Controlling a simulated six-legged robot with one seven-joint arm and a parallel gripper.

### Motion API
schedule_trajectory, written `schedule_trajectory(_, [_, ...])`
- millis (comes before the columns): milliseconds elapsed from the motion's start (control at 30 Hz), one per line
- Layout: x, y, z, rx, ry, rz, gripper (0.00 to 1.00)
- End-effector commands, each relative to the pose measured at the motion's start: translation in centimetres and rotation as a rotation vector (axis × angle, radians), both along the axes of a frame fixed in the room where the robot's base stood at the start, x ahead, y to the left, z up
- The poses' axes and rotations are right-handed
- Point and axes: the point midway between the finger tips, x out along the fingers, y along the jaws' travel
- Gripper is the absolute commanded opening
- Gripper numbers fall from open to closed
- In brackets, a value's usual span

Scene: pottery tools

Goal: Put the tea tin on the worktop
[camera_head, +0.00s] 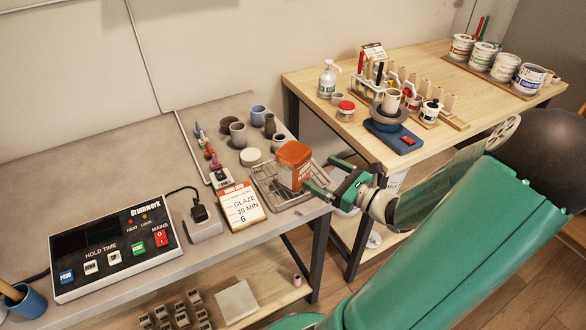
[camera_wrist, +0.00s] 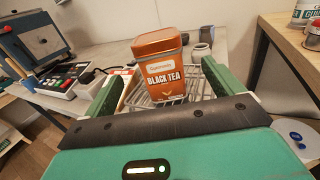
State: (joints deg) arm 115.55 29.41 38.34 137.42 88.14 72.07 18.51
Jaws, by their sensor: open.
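The tin's base is partly hidden by the rack wires.
A wooden table (camera_head: 440,60) with a blue scale (camera_head: 392,135) and tubs is at the right. Bare worktop lies at the back left.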

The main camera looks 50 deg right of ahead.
Motion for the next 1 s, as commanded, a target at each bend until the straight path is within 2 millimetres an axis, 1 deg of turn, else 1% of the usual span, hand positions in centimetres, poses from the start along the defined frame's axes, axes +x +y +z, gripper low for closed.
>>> schedule_trajectory(33, [1.1, 0.1, 0.0, 0.001, -0.001, 0.003, 0.92])
schedule_trajectory(100, [2.4, 0.3, 0.0, 0.0, -0.001, 0.004, 0.92])
schedule_trajectory(200, [3.9, 0.4, 0.0, 0.0, 0.0, 0.003, 0.92])
schedule_trajectory(467, [6.1, 0.7, -0.1, -0.001, 0.001, 0.003, 0.92])
schedule_trajectory(600, [8.4, 1.0, -0.2, 0.0, 0.0, 0.004, 0.92])
schedule_trajectory(700, [9.7, 1.0, -0.2, -0.002, 0.001, 0.004, 0.92])
schedule_trajectory(800, [10.2, 1.0, -0.2, -0.002, 0.001, 0.002, 0.92])
schedule_trajectory(1000, [10.2, 1.0, -0.2, -0.003, 0.003, 0.001, 0.92])
